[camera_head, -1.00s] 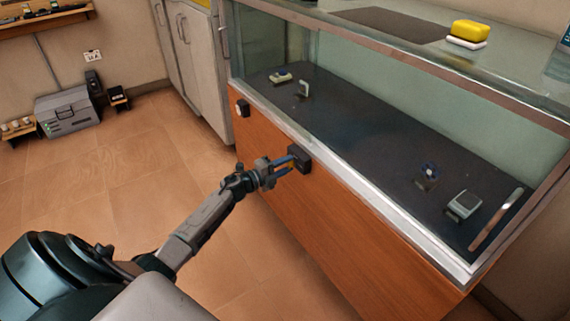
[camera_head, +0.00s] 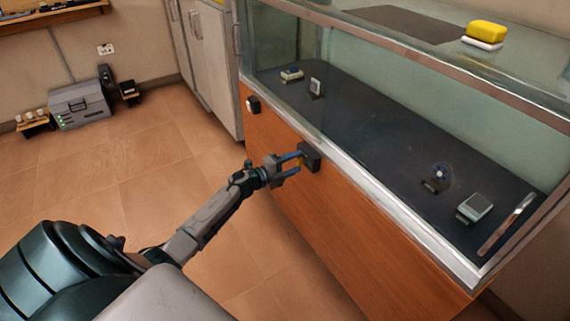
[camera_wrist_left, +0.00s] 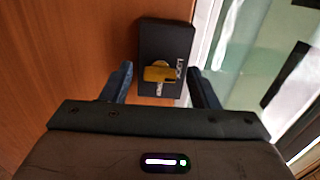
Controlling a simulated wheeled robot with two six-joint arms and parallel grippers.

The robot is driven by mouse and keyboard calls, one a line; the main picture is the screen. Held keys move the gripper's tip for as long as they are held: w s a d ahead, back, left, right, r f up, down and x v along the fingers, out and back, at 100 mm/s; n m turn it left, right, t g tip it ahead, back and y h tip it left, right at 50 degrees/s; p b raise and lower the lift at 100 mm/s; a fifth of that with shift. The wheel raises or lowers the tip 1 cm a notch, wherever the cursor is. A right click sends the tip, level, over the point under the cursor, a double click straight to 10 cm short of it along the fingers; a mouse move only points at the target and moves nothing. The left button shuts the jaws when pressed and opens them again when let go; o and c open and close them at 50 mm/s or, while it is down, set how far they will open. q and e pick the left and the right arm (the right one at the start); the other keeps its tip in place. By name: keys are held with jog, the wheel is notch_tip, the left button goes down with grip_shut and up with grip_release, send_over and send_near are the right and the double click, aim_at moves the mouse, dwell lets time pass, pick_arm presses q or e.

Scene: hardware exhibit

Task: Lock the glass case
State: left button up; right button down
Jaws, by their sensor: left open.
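The glass case (camera_head: 330,185) has a wooden front panel, a metal-edged glass top and a dark display floor. A black lock box (camera_head: 311,157) is mounted on the wooden front just below the metal rim. In the left wrist view the lock box (camera_wrist_left: 165,42) carries pale lettering, partly covered by a gold key-like piece (camera_wrist_left: 160,74). My left gripper (camera_head: 297,162) is at the lock box, its blue fingers open. In the left wrist view the fingers (camera_wrist_left: 163,84) stand apart on either side of the gold piece. My right gripper is not in view.
Several small items sit inside the case. A yellow sponge-like block (camera_head: 487,31) lies on the glass top. Grey cabinets (camera_head: 208,60) stand behind; the tiled floor (camera_head: 130,165) at left is clear.

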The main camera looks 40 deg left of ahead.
pick_arm(q)
jog(key=v, duration=1)
jog(key=shift+s, duration=0.25)
jog(key=shift+a, duration=0.1)
